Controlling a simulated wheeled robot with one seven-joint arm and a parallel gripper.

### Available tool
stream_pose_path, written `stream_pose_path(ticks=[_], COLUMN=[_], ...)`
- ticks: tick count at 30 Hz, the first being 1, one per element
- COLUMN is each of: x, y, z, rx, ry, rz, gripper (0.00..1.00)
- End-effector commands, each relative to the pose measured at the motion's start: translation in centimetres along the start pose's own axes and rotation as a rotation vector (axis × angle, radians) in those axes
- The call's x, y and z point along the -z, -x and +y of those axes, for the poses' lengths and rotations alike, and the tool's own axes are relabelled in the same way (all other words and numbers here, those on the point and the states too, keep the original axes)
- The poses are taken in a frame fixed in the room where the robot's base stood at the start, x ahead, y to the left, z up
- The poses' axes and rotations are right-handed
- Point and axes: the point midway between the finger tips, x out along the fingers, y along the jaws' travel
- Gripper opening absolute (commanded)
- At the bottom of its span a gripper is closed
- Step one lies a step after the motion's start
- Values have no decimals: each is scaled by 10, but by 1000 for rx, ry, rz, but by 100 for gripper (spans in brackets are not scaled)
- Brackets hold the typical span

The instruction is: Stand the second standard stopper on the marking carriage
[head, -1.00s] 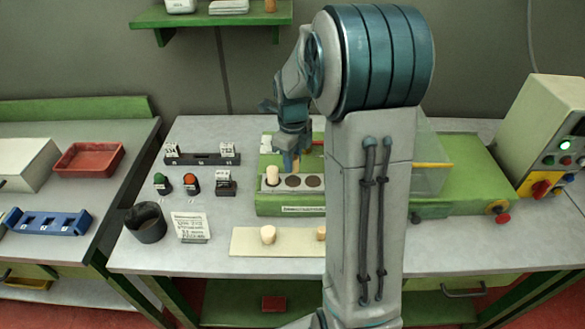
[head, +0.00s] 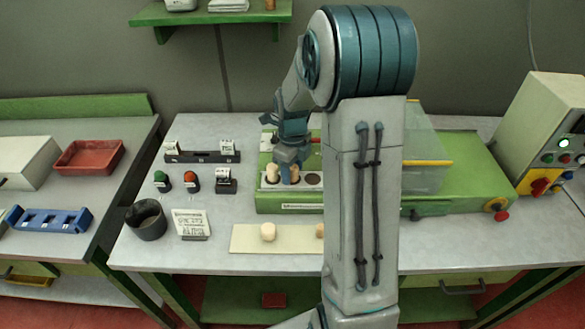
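The marking carriage (head: 312,187) is a pale strip with round dark seats on the green machine. A cork stopper (head: 271,170) stands upright in its left seat. My gripper (head: 291,172) points down over the middle seat. A second stopper (head: 295,173) shows at its fingers, upright at the middle seat; whether it touches the seat bottom I cannot tell. One blue finger is seen on its left, the other is hidden. The right seat (head: 313,179) is empty. More stoppers (head: 268,231) (head: 320,230) stand on the beige mat (head: 245,240).
A clear cover (head: 428,165) and a control box (head: 555,140) are to the right. My arm hides part of the machine.

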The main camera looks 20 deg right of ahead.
Motion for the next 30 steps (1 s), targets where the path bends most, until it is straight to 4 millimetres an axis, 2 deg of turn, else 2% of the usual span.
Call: stream_pose_path(ticks=[7, 21, 25, 30], x=[0, -1, 0, 2], y=[9, 102, 117, 126], z=[-1, -1, 0, 5], rx=[3, 3, 2, 6], ry=[0, 0, 0, 55], rz=[-2, -3, -1, -5], gripper=[48, 48, 48, 48])
